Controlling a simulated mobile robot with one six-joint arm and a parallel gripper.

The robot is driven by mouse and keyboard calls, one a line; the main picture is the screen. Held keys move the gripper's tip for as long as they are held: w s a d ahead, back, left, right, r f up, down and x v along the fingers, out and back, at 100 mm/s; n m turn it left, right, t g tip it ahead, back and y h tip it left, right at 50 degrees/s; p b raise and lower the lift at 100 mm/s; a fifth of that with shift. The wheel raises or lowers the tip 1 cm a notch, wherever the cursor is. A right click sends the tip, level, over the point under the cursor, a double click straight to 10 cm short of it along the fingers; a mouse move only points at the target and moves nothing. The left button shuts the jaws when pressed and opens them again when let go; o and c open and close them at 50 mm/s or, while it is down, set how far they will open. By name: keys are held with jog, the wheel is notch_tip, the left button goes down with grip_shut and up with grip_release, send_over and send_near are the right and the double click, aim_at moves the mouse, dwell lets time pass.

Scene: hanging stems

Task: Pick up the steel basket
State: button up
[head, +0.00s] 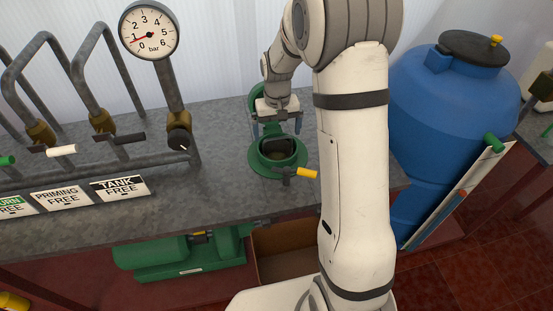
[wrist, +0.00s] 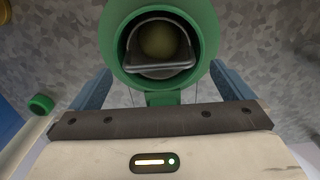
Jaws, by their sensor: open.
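The steel basket sits down inside a round green housing (head: 262,166) on the grey worktop. In the wrist view its grey rim and a flat bail-like handle (wrist: 160,68) show inside the green ring (wrist: 117,55), with a dull olive interior. In the head view only a dark upper part of the basket (head: 277,146) shows in the opening. My gripper (head: 277,128) hangs just behind and above the housing. Its blue-grey fingers (wrist: 162,88) are spread wide and empty, one on each side of the housing's near edge in the wrist view. Whether they touch it cannot be told.
A yellow-handled valve (head: 305,173) projects at the housing's front. A pressure gauge (head: 149,30) and grey pipes with valve levers stand at left. A large blue tank (head: 440,100) is at right. Bare worktop (head: 225,125) lies left of the housing.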

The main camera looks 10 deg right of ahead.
aim_at(278, 138)
jog(key=shift+w+d+f+p, duration=0.15)
jog(key=shift+f+p, duration=0.15)
jog(key=shift+f, duration=1.65)
jog(key=shift+c, duration=0.4)
jog(key=c, duration=1.2)
jog(key=shift+o, duration=0.2)
jog(key=shift+r, duration=0.1)
